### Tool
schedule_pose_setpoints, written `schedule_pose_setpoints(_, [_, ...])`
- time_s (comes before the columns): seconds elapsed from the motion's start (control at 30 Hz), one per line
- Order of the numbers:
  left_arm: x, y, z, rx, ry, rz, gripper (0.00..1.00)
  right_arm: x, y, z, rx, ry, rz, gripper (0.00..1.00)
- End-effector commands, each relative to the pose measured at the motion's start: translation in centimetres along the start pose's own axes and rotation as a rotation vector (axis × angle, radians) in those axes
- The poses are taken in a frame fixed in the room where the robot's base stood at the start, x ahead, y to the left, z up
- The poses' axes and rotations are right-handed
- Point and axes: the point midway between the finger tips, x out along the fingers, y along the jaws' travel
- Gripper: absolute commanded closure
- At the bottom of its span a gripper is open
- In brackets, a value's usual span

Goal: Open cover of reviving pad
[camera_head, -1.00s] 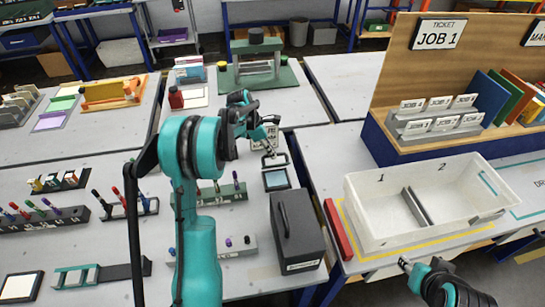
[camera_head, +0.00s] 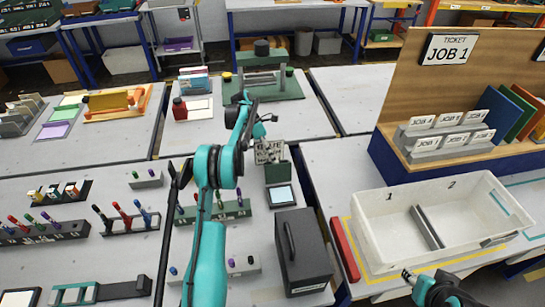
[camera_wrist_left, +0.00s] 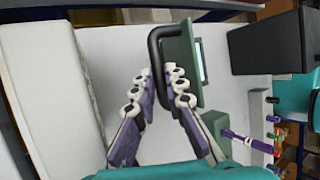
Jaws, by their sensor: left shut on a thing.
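The reviving pad (camera_head: 281,195) lies on the near table with its pale blue face showing. Its dark green cover (camera_head: 278,173) stands raised at the pad's far edge. In the left wrist view the green cover (camera_wrist_left: 181,72) carries a black loop handle (camera_wrist_left: 155,48), with a strip of the pad visible behind it. My left gripper (camera_head: 262,124) is beyond the cover; in the wrist view its fingers (camera_wrist_left: 160,82) close around the handle. The exact contact is partly hidden. My right gripper (camera_head: 408,275) is at the lower right, in front of the white bin; its fingers are too small to judge.
A small sign (camera_head: 269,151) stands behind the cover. A dark grey box with a handle (camera_head: 302,253) stands just in front of the pad. A green pen rack (camera_head: 217,213) is left of it. The white bin (camera_head: 380,230) and a red bar (camera_head: 344,249) are to the right.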

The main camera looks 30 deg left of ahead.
Motion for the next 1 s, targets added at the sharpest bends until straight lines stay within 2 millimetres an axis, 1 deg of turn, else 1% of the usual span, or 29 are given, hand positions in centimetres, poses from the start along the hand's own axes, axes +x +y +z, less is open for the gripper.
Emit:
schedule_pose_setpoints(0.03, [0.42, 0.22, -0.22, -0.004, 0.006, -0.008, 1.00, 0.09, 0.00, 0.07, 0.000, 0.000, 0.000, 0.60])
schedule_pose_setpoints(0.53, [0.52, 0.29, -0.22, -0.012, 0.004, -0.022, 1.00, 0.10, 0.00, 0.08, 0.000, 0.000, 0.000, 0.60])
schedule_pose_setpoints(0.57, [0.52, 0.29, -0.22, -0.012, 0.004, -0.022, 0.86, 0.10, 0.00, 0.08, 0.000, 0.000, 0.000, 0.60])
schedule_pose_setpoints(0.6, [0.51, 0.30, -0.22, -0.012, 0.004, -0.022, 0.76, 0.10, 0.00, 0.08, 0.000, 0.000, 0.000, 0.60])
schedule_pose_setpoints(0.63, [0.49, 0.29, -0.21, -0.012, 0.004, -0.022, 0.68, 0.10, 0.00, 0.08, 0.000, 0.000, 0.000, 0.60])
schedule_pose_setpoints(0.93, [0.24, 0.11, -0.09, -0.011, 0.001, -0.023, 0.68, 0.06, 0.00, 0.05, 0.000, 0.000, 0.000, 0.60])
schedule_pose_setpoints(1.0, [-0.08, -0.11, 0.04, -0.011, 0.000, -0.023, 0.68, 0.05, 0.00, 0.05, 0.000, 0.000, 0.000, 0.60])
